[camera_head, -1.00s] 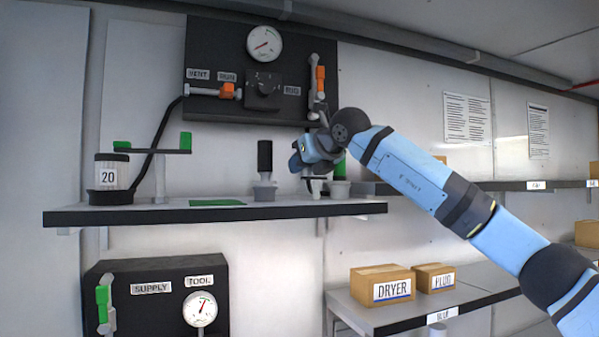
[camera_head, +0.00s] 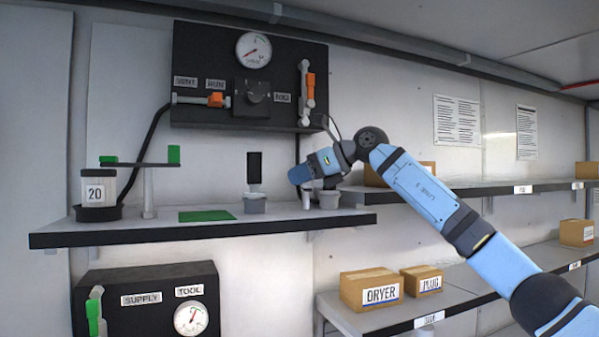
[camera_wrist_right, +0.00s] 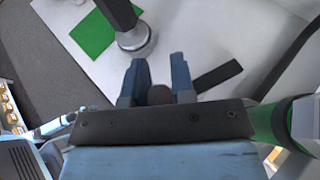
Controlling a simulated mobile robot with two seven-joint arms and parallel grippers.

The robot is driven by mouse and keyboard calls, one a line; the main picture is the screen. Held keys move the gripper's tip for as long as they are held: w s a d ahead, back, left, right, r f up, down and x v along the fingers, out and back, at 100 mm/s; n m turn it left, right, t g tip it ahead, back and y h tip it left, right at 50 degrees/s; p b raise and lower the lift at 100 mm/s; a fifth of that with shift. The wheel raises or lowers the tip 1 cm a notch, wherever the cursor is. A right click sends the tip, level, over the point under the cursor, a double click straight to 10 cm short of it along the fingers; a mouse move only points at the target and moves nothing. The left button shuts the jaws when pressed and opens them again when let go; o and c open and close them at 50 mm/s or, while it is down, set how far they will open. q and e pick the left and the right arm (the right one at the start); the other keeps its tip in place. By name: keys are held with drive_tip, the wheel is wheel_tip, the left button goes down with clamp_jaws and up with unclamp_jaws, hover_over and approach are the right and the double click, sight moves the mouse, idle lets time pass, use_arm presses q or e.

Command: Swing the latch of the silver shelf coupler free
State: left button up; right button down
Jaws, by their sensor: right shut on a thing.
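My right gripper (camera_head: 312,170) is low over the right part of the upper shelf (camera_head: 205,230). In the right wrist view, its two blue fingers (camera_wrist_right: 159,82) are closed around a small round brownish piece (camera_wrist_right: 159,95). A dark flat bar (camera_wrist_right: 217,76) shows beside the right finger; it looks like the latch, but its joint is hidden. A short pale post (camera_head: 306,199), apparently part of the silver coupler, stands under the gripper. Most of the coupler is hidden by gripper and wrist. My left gripper is not in view.
A black-handled silver fitting (camera_head: 254,204) stands left of the gripper. A green-handled fitting (camera_wrist_right: 275,120) is close to its other side; its grey base (camera_head: 329,199) shows in the head view. A green mat (camera_head: 206,216) lies flat. A black gauge panel (camera_head: 200,60) hangs above.

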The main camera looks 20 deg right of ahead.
idle(0.3)
drive_tip(key=c, duration=1)
unclamp_jaws()
drive_tip(key=shift+o, duration=0.2)
drive_tip(key=b+v, duration=0.3)
drive_tip(key=v, duration=1)
drive_tip(key=shift+s+d+r, duration=0.2)
drive_tip(key=shift+d, duration=0.1)
